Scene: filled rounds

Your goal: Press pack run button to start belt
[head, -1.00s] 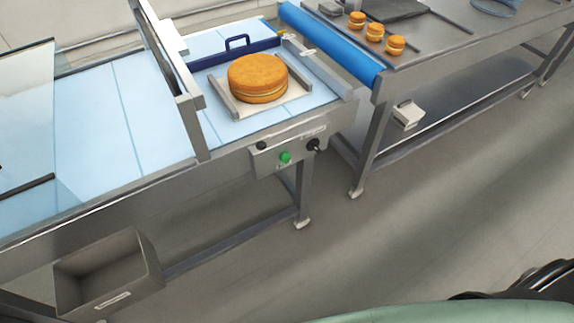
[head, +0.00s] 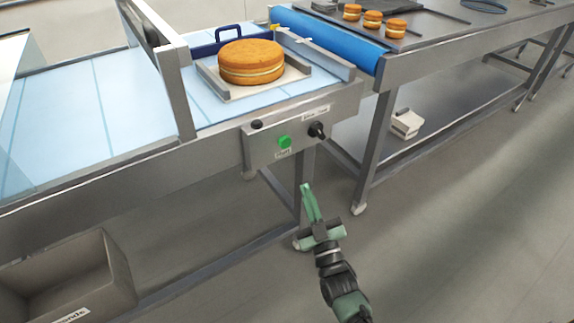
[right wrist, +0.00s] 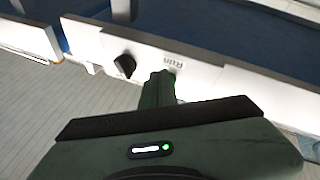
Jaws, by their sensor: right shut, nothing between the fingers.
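My right gripper (head: 306,187) is shut and empty, below and slightly right of the green button in the head view, apart from the panel in the picture. In the right wrist view, the shut fingers (right wrist: 158,85) point at the panel beside the black knob (right wrist: 124,66). The green button is not clearly seen there. My left gripper is not in view.
A large filled cake (head: 251,62) rests on a plate on the pale blue belt (head: 90,110). A blue roller (head: 325,38) and a second table with several small cakes (head: 373,19) are beyond. A grey bin (head: 70,275) is at lower left. Open floor lies at right.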

